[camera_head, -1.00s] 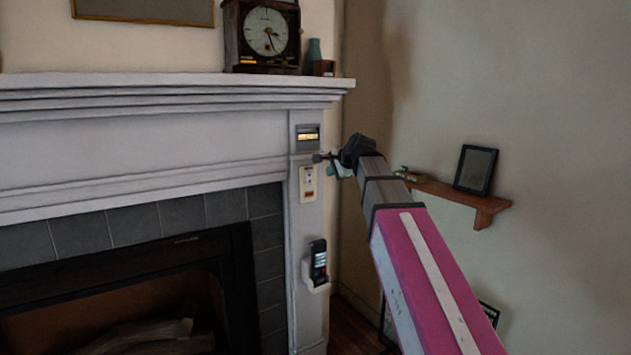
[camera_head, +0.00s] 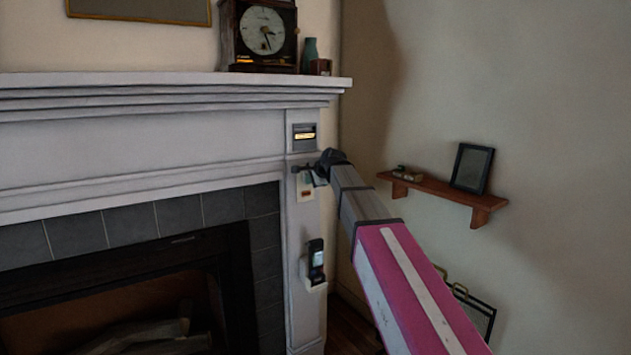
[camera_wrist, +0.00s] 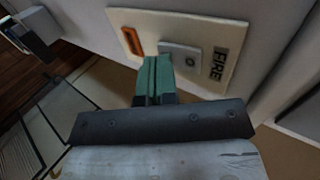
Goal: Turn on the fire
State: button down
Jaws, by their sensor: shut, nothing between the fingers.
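In the head view the plate (camera_head: 305,188) is on the white fireplace pillar, partly hidden by my gripper. The fireplace (camera_head: 130,312) holds logs and shows no flame.
A small display panel (camera_head: 304,136) sits above the switch plate, and a handset in a white holder (camera_head: 316,262) is below it. The mantel (camera_head: 160,84) juts out above. A wooden shelf (camera_head: 432,187) with a black frame is on the right wall.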

jog(key=shift+w+a, duration=0.1)
jog(key=shift+w, duration=0.05)
jog(key=shift+w+a+f, duration=0.2)
jog(key=shift+w+f, duration=0.15)
dwell(0.4)
jog(key=shift+r, duration=0.1)
